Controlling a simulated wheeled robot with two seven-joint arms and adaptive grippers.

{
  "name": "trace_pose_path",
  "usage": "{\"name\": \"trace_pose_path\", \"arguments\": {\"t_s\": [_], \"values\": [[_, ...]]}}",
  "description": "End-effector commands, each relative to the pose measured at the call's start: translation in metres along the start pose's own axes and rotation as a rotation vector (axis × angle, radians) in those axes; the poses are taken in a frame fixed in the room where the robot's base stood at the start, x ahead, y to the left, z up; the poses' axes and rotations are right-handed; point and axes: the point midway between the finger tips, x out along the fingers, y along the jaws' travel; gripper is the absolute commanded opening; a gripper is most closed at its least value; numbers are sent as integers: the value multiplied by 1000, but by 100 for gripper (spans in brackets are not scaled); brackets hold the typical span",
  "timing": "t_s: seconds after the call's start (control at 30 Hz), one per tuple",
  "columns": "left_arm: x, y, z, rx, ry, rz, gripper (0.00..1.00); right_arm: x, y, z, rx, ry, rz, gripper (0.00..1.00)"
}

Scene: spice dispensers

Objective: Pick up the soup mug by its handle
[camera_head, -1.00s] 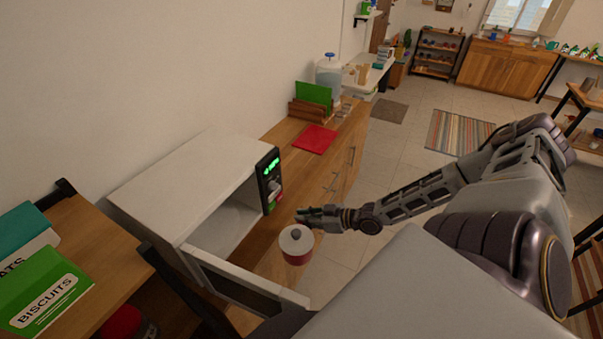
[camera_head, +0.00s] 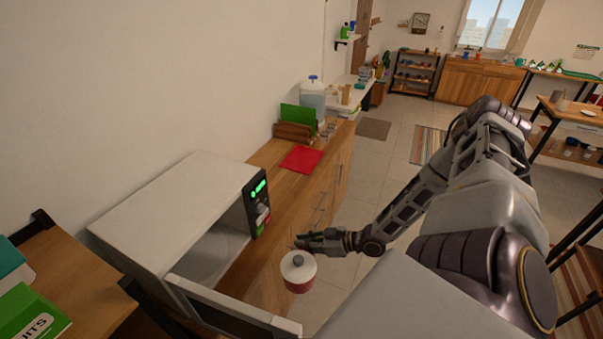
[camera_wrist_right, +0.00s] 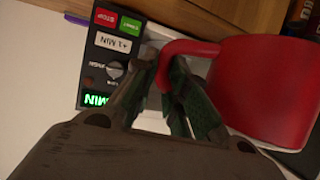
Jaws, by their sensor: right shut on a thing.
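The soup mug (camera_head: 299,283) is red with a white lid and a dark knob, and it hangs upright in the air in front of the open microwave (camera_head: 165,215). My right gripper (camera_head: 306,241) is at the mug's far side in the head view. In the right wrist view, the right gripper (camera_wrist_right: 172,95) is shut on the mug's red handle (camera_wrist_right: 188,47), with the mug's red body (camera_wrist_right: 265,90) to the right of the fingers. The microwave's control panel shows behind the fingers. My left gripper is not in view.
The microwave door (camera_head: 235,312) is open towards me, below and left of the mug. A wooden counter (camera_head: 275,155) runs back from the microwave, with a red cloth (camera_head: 302,159) on it. Open floor (camera_head: 375,155) lies right of the counter.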

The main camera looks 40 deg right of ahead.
Motion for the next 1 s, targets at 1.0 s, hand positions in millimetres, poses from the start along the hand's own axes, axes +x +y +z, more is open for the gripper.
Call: {"name": "trace_pose_path", "arguments": {"t_s": [1.0], "values": [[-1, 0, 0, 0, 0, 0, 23, -68, 0, 26, 1, 4, 0, 0]]}}
